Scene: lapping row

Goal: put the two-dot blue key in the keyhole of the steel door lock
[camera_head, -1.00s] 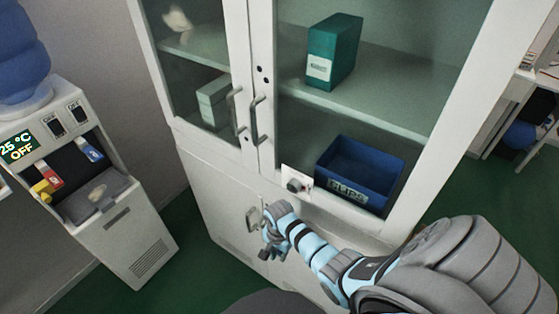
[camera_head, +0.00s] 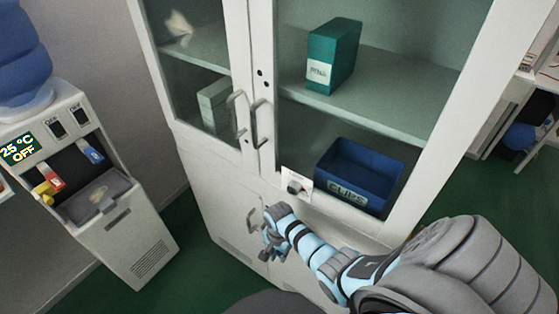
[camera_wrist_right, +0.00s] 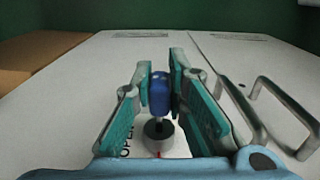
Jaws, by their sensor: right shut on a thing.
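My right gripper (camera_wrist_right: 160,93) is shut on a blue key (camera_wrist_right: 159,92), held between its teal finger pads. The key's thin shank points toward a dark round lock (camera_wrist_right: 158,130) on a white plate marked in part "OPE". I cannot tell whether the tip touches or enters it. In the head view my right gripper (camera_head: 268,244) is in front of the lower cabinet door, where the key is too small to see. A dark knob on a white plate (camera_head: 294,188) shows above it; I cannot tell if it is that lock. My left gripper is not in view.
A lower door handle (camera_head: 252,219) is just left of the gripper. Tall handles (camera_head: 262,123) stand out above. A blue bin (camera_head: 360,176) and a green box file (camera_head: 333,55) are in the cabinet. A water dispenser (camera_head: 105,195) stands at the left.

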